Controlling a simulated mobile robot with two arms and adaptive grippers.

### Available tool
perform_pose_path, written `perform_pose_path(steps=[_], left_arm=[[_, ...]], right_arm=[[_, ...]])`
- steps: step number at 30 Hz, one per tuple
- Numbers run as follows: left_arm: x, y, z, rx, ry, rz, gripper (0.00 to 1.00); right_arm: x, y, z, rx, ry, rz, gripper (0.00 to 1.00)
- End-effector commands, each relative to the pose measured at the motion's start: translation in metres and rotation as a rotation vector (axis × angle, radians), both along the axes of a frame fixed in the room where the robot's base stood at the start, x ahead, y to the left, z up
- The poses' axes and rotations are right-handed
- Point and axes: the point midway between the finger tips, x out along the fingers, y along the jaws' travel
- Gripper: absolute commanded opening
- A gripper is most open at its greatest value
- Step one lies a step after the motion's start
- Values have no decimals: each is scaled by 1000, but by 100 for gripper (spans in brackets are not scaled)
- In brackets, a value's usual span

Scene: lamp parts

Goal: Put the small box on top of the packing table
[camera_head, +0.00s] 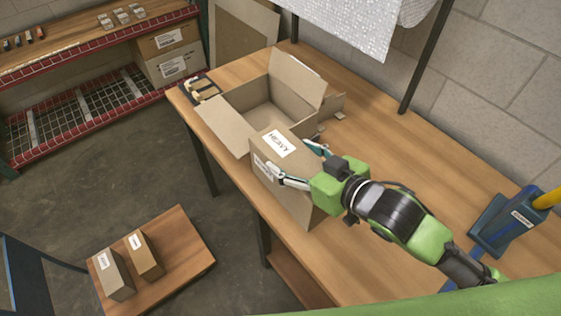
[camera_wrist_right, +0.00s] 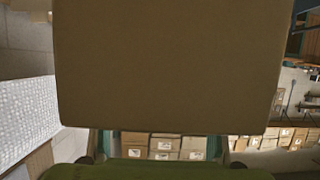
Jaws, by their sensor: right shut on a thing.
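The small box (camera_head: 279,177) is a brown carton with white labels, one reading "HEAVY". It is tilted and held at the front edge of the packing table (camera_head: 376,121), just in front of a large open carton. I cannot tell whether it touches the table. My right gripper (camera_head: 302,164) is shut on the small box, with a finger on each side. In the right wrist view the box (camera_wrist_right: 168,65) fills most of the picture and hides what lies beyond. My left gripper is not in view.
The open empty carton (camera_head: 237,104) stands on the table behind the box. A low wooden platform (camera_head: 187,254) with two small cartons (camera_head: 145,255) stands on the floor at lower left. Red-edged shelves (camera_head: 76,52) are at upper left.

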Motion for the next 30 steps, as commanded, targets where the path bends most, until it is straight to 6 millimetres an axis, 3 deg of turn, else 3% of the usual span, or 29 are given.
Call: perform_pose_path(steps=[1, 3, 12, 20, 25, 30], left_arm=[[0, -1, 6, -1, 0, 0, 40], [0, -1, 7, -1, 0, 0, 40], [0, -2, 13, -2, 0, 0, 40], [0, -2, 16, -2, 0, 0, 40], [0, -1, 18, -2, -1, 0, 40], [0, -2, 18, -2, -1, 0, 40]], right_arm=[[10, -9, 3, 0, -11, -3, 6], [17, -15, -10, 2, -8, -2, 6], [40, -34, -45, 6, -13, 1, 6], [47, -41, -58, 6, -12, 1, 6], [47, -40, -80, 8, -9, 1, 6], [47, -40, -88, 7, -13, 2, 6]])
